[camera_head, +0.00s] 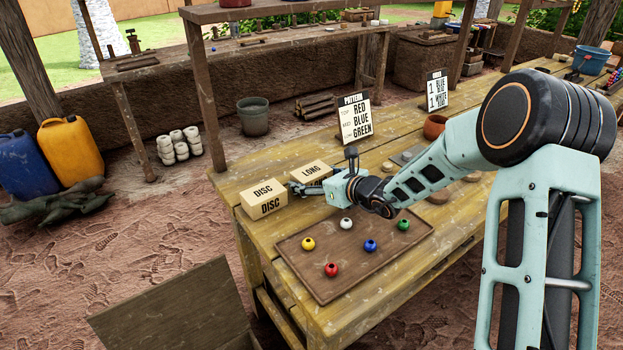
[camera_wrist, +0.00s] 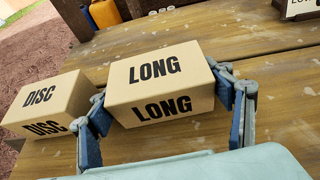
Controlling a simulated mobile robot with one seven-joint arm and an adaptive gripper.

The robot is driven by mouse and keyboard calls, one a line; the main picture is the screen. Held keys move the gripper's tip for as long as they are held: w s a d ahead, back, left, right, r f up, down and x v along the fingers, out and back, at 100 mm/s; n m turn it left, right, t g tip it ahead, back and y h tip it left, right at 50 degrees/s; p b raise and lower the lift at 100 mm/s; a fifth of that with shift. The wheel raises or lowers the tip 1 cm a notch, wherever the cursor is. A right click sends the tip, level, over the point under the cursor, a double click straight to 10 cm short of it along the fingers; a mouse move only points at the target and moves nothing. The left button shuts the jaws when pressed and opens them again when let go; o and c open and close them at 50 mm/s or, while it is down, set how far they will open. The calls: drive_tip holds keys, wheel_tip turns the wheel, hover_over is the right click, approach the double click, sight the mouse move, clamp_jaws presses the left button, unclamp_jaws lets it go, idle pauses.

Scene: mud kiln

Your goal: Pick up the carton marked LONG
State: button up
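The carton marked LONG (camera_wrist: 160,82) is a tan box on the wooden table, filling the middle of the wrist view. It also shows in the head view (camera_head: 311,171), partly hidden by my gripper. My gripper (camera_wrist: 166,112) has one finger on each side of the carton. The right finger is close against its right side. The left finger stands by its left front edge. I cannot tell whether either finger presses on it. The carton marked DISC (camera_head: 264,198) sits just to its left and also shows in the wrist view (camera_wrist: 45,104).
A brown tray (camera_head: 330,283) with red, yellow, white, blue and green beads lies in front of my arm. A pattern sign (camera_head: 354,117) and an order sign (camera_head: 437,90) stand behind. A terracotta pot (camera_head: 434,127) is further right. An open box (camera_head: 170,305) is below the table's left end.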

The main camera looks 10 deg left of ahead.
drive_tip(key=c, duration=0.8)
drive_tip(key=shift+r, duration=0.2)
